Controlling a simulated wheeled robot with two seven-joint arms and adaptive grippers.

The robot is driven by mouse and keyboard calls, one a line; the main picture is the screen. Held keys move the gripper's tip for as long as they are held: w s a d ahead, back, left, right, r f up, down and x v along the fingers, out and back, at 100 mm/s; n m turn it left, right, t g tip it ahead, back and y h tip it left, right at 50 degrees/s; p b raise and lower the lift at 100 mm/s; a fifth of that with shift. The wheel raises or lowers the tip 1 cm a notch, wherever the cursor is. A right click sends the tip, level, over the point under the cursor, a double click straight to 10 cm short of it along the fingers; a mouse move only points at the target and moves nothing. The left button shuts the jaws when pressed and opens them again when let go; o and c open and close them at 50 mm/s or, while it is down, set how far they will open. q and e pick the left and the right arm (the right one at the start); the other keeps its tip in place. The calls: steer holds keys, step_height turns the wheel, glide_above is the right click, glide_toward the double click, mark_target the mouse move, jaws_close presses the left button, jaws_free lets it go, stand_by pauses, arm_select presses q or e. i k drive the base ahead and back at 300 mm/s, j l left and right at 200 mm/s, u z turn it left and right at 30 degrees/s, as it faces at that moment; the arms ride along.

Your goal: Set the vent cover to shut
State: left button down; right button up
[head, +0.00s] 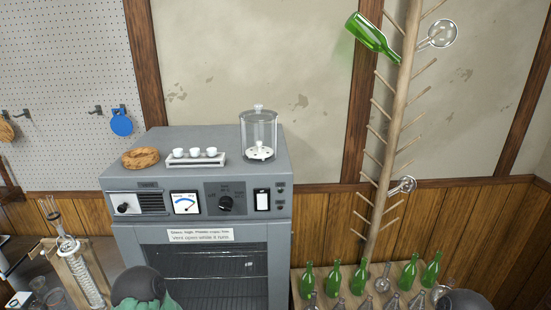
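The vent cover (124,204) is a pale plate with a dark knob at the left end of the grey oven's (205,165) control panel. It sits to the left of a dark slatted vent (152,203), whose slats show uncovered. A label on the oven (200,235) has a line that appears to read "Vent open while it runs". Neither of my grippers shows in the head view. Dark rounded parts at the bottom edge look like parts of my arms. Nothing is seen touching the vent cover.
On the oven top are a cork ring (141,158), a tray of small white cups (196,160) and a glass jar (259,135). A glass condenser stand (78,268) is at lower left. A bottle-drying tree (397,120) and green bottles (334,277) stand right. Space before the panel looks clear.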

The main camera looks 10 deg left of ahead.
mark_target(122, 203)
steer(key=u, duration=1.3)
